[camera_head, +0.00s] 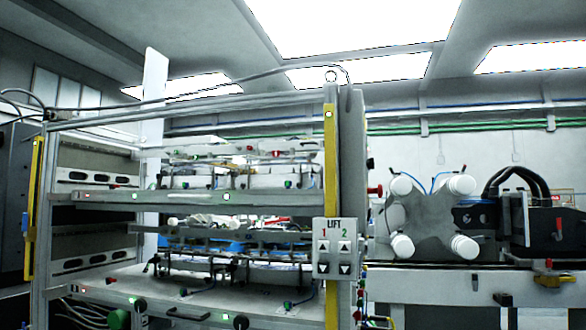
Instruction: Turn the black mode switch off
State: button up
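I cannot single out the black mode switch for certain. One small dark round knob (241,322) sits at the bottom edge of the head view, on the front of the magazine's lower shelf beside a green light. Another dark knob (138,304) sits further left on the same shelf front. Neither is large enough to read its setting. The label magazine (200,197) is a metal rack with two shelf levels, filling the left and middle. My gripper does not show in this view.
A grey LIFT panel (334,248) with arrow buttons hangs on the rack's yellow right post (331,160). A red button (374,190) sticks out beside it. A machine with white cylinders (428,215) stands at the right.

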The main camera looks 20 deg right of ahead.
aim_at(370, 162)
jog(key=l, duration=0.5)
jog(key=i+l+z, duration=0.1)
jog(key=l, duration=0.35)
jog(key=i+l, duration=0.1)
jog(key=l, duration=0.4)
jog(key=i+l+u, duration=0.1)
jog(key=l, duration=0.35)
jog(key=i+u, duration=0.05)
